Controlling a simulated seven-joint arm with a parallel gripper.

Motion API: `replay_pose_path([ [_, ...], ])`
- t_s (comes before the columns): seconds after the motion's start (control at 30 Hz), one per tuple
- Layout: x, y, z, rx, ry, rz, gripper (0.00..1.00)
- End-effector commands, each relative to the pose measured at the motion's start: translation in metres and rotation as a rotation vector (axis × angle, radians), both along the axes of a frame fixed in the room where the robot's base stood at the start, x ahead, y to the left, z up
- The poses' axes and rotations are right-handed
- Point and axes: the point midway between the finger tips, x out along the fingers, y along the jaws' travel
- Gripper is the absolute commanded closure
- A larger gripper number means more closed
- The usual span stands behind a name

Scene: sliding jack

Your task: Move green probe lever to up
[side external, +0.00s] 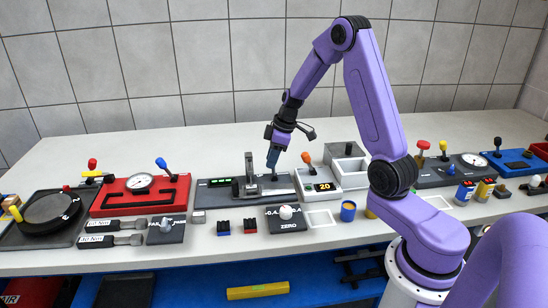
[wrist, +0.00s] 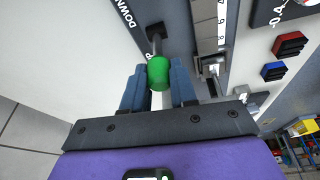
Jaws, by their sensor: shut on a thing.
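The green knob of the probe lever (wrist: 160,73) sits between my gripper's two blue fingers in the wrist view. Its grey stem runs to a dark pivot (wrist: 156,33) on a dark panel. The word DOWN shows on the panel beyond the pivot; a second label beside the knob is partly hidden. My gripper (wrist: 158,90) is shut on the green knob. In the side view my gripper (side external: 272,170) points down at the dark panel (side external: 226,194) with the grey upright jack (side external: 249,175); the green knob is not distinguishable there.
A grey box with an orange lever and a 20 display (side external: 323,187) stands just right of my gripper. A red panel with a gauge (side external: 140,195) and blue lever is to the left. A white ball knob (side external: 286,212) is in front. The counter behind is clear.

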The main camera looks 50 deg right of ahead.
Motion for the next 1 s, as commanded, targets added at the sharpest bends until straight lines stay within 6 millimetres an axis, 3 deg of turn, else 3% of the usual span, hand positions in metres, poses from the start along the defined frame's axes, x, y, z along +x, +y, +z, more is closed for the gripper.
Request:
replay_pose_path([
  [0.5,0.0017,-0.0010,0.0012,-0.011,0.002,0.000,1.00],
  [0.53,0.0017,-0.0010,0.0012,-0.011,0.002,0.000,0.63],
  [0.6,0.0016,-0.0009,0.0011,-0.010,0.003,0.000,0.48],
  [1.0,-0.0002,-0.0009,0.0068,-0.008,0.004,0.001,0.48],
])
